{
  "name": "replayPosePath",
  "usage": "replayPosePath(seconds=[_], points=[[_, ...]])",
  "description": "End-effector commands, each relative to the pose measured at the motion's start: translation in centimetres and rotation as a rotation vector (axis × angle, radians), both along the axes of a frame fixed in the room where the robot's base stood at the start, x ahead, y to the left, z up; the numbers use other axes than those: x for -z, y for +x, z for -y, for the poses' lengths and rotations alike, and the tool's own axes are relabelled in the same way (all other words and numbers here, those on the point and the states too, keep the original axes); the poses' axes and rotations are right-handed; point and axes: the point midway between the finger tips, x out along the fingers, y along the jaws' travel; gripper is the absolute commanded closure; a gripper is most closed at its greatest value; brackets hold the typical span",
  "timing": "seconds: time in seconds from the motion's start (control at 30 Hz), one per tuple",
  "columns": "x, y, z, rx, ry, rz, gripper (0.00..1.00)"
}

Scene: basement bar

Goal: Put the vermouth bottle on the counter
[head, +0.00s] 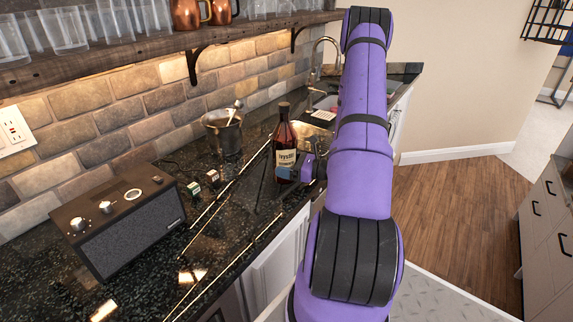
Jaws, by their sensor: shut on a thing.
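The vermouth bottle (286,138) is brown glass with a dark cap and a cream label. It stands upright over the black speckled counter (235,215), near the counter's front edge. My gripper (286,174) is shut on the lower part of the bottle, reaching in from the right. The bottle's base is partly hidden by the gripper, so I cannot tell whether it touches the counter. My purple arm covers part of the view right of the bottle.
A radio (120,222) stands at the front left of the counter. Two small boxes (203,184) and a metal ice bucket (223,133) are left of the bottle. A sink with a faucet (322,62) is behind. A shelf (130,50) with glasses and copper mugs hangs above.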

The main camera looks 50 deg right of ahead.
Motion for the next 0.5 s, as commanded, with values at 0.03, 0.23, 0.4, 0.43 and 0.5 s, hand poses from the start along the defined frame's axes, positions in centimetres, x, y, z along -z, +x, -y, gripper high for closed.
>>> replayPosePath(seconds=[0.03, 0.23, 0.4, 0.43, 0.5], points=[[0.02, 0.01, 0.01, 0.0, 0.0, 0.001, 0.58], [0.24, -0.01, 0.0, 0.0, 0.0, 0.0, 0.0], [0.2, -0.01, 0.0, 0.0, 0.0, 0.0, 0.0], [0.14, -0.01, 0.0, 0.0, 0.0, 0.0, 0.0], [-0.06, -0.11, 0.06, 0.001, 0.0, 0.0, 0.0]])
